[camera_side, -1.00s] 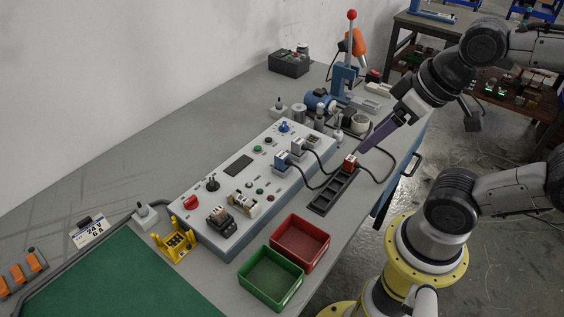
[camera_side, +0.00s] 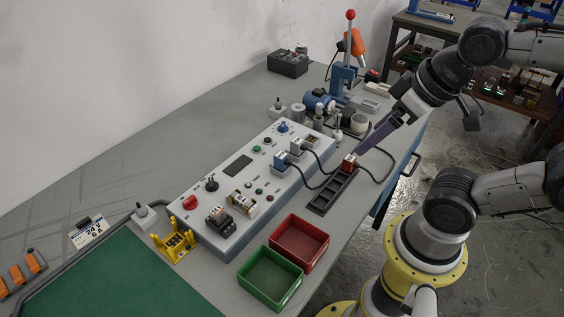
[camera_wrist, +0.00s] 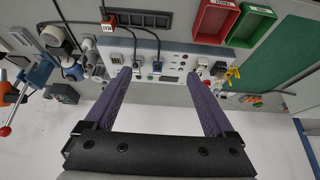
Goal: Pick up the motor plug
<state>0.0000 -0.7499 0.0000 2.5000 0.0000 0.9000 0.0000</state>
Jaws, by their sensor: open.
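A red plug (camera_side: 349,162), which I take to be the motor plug, stands at the far end of a black slotted tray (camera_side: 321,204), with a black cable leading off it. It also shows in the wrist view (camera_wrist: 108,26), at the upper left, with a white label too small to read. My gripper (camera_side: 361,150) has long purple fingers pointing down, just behind and above the red plug in the side view. In the wrist view my gripper (camera_wrist: 156,76) is open, with nothing between the fingertips. The red plug lies beyond them, up and left, and contact is not visible.
A grey control panel (camera_side: 238,165) stands beside the tray, with a blue plug (camera_side: 282,159) and a pale plug (camera_side: 298,147) in it. Red (camera_side: 325,246) and green (camera_side: 290,290) bins stand in front. A lever press (camera_side: 344,75) rises behind. Cables loop around the tray.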

